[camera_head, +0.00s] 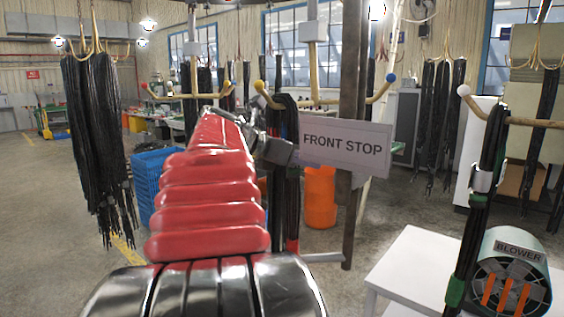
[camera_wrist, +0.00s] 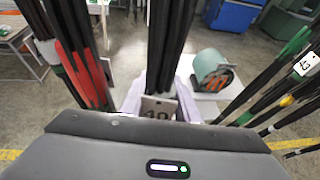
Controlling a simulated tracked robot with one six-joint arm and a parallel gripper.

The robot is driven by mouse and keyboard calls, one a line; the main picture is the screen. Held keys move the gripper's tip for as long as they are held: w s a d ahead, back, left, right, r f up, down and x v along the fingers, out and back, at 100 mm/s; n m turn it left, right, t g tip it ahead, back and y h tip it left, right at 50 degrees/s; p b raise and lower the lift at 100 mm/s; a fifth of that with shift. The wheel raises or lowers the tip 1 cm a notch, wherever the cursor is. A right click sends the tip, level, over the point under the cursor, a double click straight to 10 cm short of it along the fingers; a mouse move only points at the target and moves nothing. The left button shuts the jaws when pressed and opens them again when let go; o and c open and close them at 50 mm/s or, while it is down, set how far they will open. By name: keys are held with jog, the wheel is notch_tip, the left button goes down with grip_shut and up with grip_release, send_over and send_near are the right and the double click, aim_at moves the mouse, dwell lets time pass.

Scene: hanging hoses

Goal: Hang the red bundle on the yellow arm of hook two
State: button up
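My gripper (camera_wrist: 160,92) has pale fingers on either side of black hoses (camera_wrist: 170,40) with a tag reading 40; whether they press on them is unclear. A bundle with red bands (camera_wrist: 88,75) hangs just left of these hoses in the wrist view. In the head view, a hook (camera_head: 325,101) has a yellow-tipped arm (camera_head: 259,87) on the left and a blue-tipped arm (camera_head: 390,78) on the right. Black hoses (camera_head: 285,125) hang near the yellow-tipped arm, with a red patch low down. My arm hides part of them. I see no hook number.
A FRONT STOP sign (camera_head: 346,146) on a brown post (camera_head: 352,60) stands right of my gripper and hides what is behind. More hoses (camera_head: 95,140) hang at the left.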

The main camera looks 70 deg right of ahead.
jog(key=o, duration=0.4)
jog(key=shift+o, duration=0.2)
jog(key=shift+f, duration=0.1)
jog(key=shift+f, duration=0.1)
jog(key=v, duration=1.4)
jog(key=shift+d, duration=0.15)
